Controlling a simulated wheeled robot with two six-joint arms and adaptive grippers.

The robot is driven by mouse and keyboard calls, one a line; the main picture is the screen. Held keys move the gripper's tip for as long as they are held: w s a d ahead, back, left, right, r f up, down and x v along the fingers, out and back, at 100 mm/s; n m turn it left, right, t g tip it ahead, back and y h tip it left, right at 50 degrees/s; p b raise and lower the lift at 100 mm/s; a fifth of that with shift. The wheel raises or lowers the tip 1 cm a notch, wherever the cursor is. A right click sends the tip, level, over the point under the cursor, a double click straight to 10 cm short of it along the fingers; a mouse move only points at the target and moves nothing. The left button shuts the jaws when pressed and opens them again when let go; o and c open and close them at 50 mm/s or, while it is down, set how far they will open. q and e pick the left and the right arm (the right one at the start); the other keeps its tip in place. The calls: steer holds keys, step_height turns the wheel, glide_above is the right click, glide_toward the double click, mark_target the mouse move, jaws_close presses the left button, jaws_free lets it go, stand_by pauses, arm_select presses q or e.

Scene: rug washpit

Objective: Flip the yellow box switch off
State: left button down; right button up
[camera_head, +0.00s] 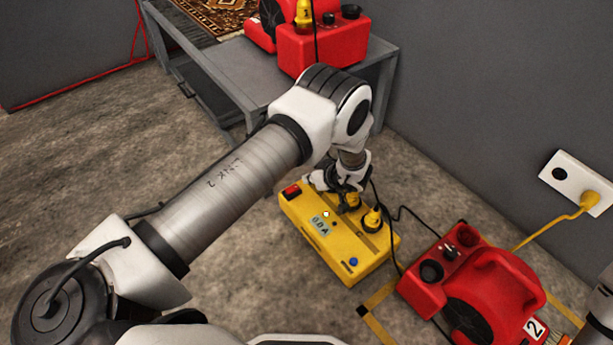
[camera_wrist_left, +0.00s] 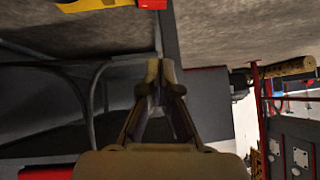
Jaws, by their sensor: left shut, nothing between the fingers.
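The yellow box (camera_head: 330,245) lies on the concrete floor, with yellow plugs in its top, a small display and a blue button. Its red switch (camera_head: 291,191) sits at the box's far left corner; I cannot tell its position. My left gripper (camera_head: 338,182) is above the far edge of the box, to the right of the switch, and partly covers that edge. In the left wrist view its fingertips (camera_wrist_left: 160,76) are together and empty. My right gripper is out of view.
A red blower (camera_head: 475,285) marked 2 stands right of the box, its black cable close by. A grey bench (camera_head: 225,65) carries red machines (camera_head: 310,48) behind. A white wall socket (camera_head: 575,184) holds a yellow plug. Open floor lies to the left.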

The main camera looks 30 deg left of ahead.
arm_select(q)
steer(key=b, duration=0.6)
glide_above(293, 195)
steer(key=f, duration=0.7)
steer(key=shift+w+d+f, duration=0.1)
steer(key=shift+w+f, duration=0.15)
steer(key=shift+f, duration=0.15)
step_height(293, 195, down, 3)
steer(key=shift+s+r+b, duration=0.15)
steer(key=shift+r+b, duration=0.05)
steer(key=shift+b, duration=0.6)
steer(key=shift+s+f, duration=0.1)
steer(key=shift+f, duration=0.3)
steer(key=shift+r, duration=0.1)
steer(key=shift+s+t, duration=0.1)
steer(key=shift+t, duration=0.2)
steer(key=shift+f, duration=0.25)
